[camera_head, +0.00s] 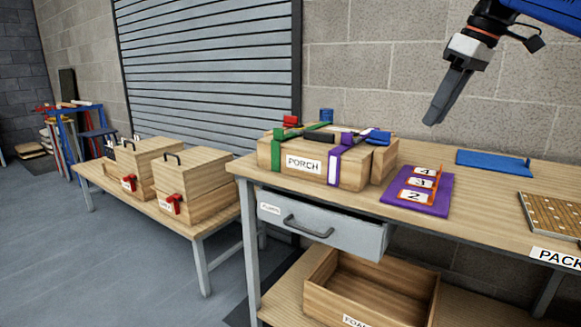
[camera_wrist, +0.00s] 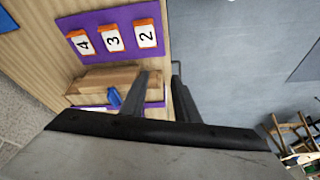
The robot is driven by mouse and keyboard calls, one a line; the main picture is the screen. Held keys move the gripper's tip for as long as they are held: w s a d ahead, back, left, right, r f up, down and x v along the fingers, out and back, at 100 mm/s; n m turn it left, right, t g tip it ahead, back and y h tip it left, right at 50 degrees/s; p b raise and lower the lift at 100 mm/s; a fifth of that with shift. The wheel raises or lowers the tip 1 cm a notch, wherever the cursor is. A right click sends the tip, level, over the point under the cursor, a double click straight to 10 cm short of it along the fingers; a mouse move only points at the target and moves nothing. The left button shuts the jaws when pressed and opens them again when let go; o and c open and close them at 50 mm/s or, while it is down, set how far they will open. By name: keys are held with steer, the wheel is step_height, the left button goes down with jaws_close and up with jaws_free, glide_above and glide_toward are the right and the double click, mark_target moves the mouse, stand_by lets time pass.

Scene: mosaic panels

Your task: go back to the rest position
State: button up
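My gripper (camera_head: 434,120) hangs in the air at the upper right of the head view, above the bench and in front of the block wall, its fingers pointing down and left. In the wrist view its two dark fingers (camera_wrist: 161,75) stand apart with a gap between them and nothing held. It is clear of everything on the bench. The purple panel (camera_head: 392,205) with tiles 4, 3 and 2 lies on the bench below; it also shows in the wrist view (camera_wrist: 73,24). The strapped wooden box (camera_head: 268,155) labelled PORCH sits left of it.
The bench (camera_head: 480,200) also carries a blue flat piece (camera_head: 490,161) and a pegboard (camera_head: 553,216). A drawer (camera_head: 345,238) under the bench stands partly out, above an open wooden crate (camera_head: 322,302). A lower table (camera_head: 120,193) with wooden boxes is at left. Grey floor (camera_head: 90,270) is open there.

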steer(key=s+f+m+h, duration=0.1)
steer(key=s+f+m, duration=0.1)
steer(key=s+f, duration=0.5)
steer(key=s+a+f+m+t+h, duration=0.1)
steer(key=s+f+m, duration=0.2)
steer(key=s+f, duration=0.5)
steer(key=s+a+f+m+h, duration=0.1)
steer(key=s+f+m, duration=0.2)
steer(key=f, duration=2)
steer(key=s, duration=0.4)
steer(key=shift+s+f+t, duration=0.15)
steer(key=shift+s+t, duration=0.05)
steer(key=shift+t, duration=0.2)
steer(key=shift+w, duration=0.1)
